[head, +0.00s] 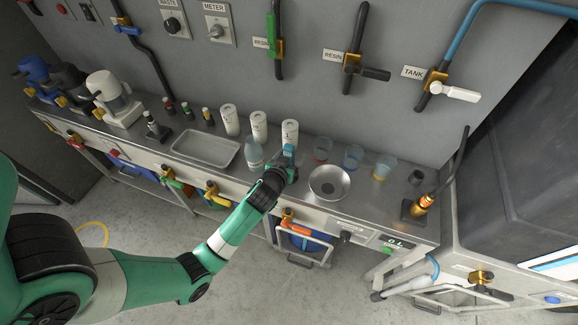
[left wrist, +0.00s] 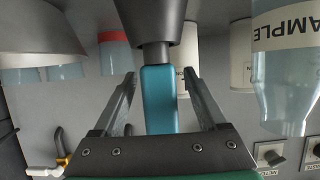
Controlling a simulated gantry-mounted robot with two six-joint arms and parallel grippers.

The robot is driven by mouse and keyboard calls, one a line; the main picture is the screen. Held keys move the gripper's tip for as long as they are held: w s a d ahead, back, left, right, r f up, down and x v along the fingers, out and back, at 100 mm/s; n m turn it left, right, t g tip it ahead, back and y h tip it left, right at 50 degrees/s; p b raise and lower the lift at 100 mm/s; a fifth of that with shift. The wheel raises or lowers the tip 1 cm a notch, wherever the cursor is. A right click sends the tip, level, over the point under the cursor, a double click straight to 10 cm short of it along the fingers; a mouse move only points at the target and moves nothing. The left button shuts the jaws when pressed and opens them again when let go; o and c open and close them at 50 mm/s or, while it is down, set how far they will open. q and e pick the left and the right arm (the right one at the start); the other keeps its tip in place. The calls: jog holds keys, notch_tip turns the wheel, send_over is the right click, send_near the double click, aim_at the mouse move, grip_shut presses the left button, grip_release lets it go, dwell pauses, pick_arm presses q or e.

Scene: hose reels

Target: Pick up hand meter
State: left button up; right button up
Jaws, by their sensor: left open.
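The hand meter looks to be the teal-handled tool with a dark grey head. In the left wrist view its teal handle (left wrist: 159,100) stands between the two fingers, with a gap on each side. In the head view only a bit of teal (head: 289,150) shows at the gripper's tip, and the rest is hidden. My left gripper (left wrist: 158,88) is open around the handle and not closed on it. In the head view the left gripper (head: 284,168) is over the counter, in front of the white bottles. My right gripper is not in view.
A clear sample bottle (head: 254,158) stands close left of the gripper, with white bottles (head: 259,125) behind. A metal bowl (head: 329,194) and several clear cups (head: 353,157) are to the right. A shallow tray (head: 178,153) lies further left on the counter.

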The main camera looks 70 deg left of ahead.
pick_arm(q)
jog(key=shift+w+a+f, duration=0.15)
jog(key=shift+w+a, duration=0.1)
grip_shut()
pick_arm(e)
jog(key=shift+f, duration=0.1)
